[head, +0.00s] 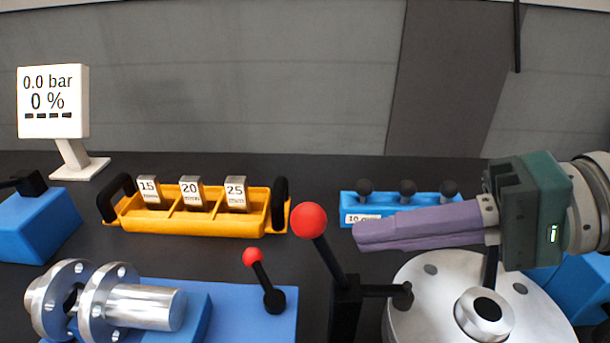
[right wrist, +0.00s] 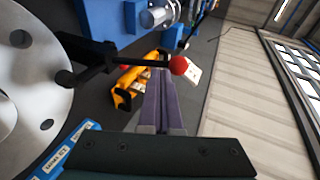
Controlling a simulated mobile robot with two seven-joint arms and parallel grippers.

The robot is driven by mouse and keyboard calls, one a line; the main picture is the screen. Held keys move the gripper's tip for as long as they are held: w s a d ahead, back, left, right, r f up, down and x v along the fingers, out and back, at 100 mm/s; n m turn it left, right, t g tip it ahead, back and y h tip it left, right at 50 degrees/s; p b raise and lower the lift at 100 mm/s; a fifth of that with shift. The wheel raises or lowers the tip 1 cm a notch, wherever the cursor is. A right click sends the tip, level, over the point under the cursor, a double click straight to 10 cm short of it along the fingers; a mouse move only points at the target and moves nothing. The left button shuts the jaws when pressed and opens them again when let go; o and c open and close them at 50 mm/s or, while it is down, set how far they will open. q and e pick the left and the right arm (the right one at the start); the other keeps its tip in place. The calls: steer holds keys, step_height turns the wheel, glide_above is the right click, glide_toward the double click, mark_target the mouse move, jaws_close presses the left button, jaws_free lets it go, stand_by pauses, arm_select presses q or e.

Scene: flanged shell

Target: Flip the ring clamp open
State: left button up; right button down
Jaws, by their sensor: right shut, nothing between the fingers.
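A black lever clamp with a large red ball knob (head: 308,220) stands at the left edge of a round silver flanged disc (head: 420,275). Its handle tilts up to the left, and its black arm (head: 375,291) reaches right with its tip over the disc's rim. The knob (right wrist: 179,65) and disc (right wrist: 30,75) also show in the right wrist view. My right gripper (head: 358,235) has purple fingers, shut and empty, pointing left above the table behind the disc. The fingertips (right wrist: 160,75) appear close to the knob but no contact shows. My left gripper is out of view.
A yellow tray (head: 250,222) with labelled metal blocks stands behind. A blue holder (head: 352,212) with black-knobbed pins is behind my right fingers. A silver flanged pipe (head: 140,305) and a smaller red-knobbed lever (head: 253,257) are front left. A pressure display (head: 53,105) stands back left.

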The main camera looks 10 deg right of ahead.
steer(key=shift+x, duration=1.3)
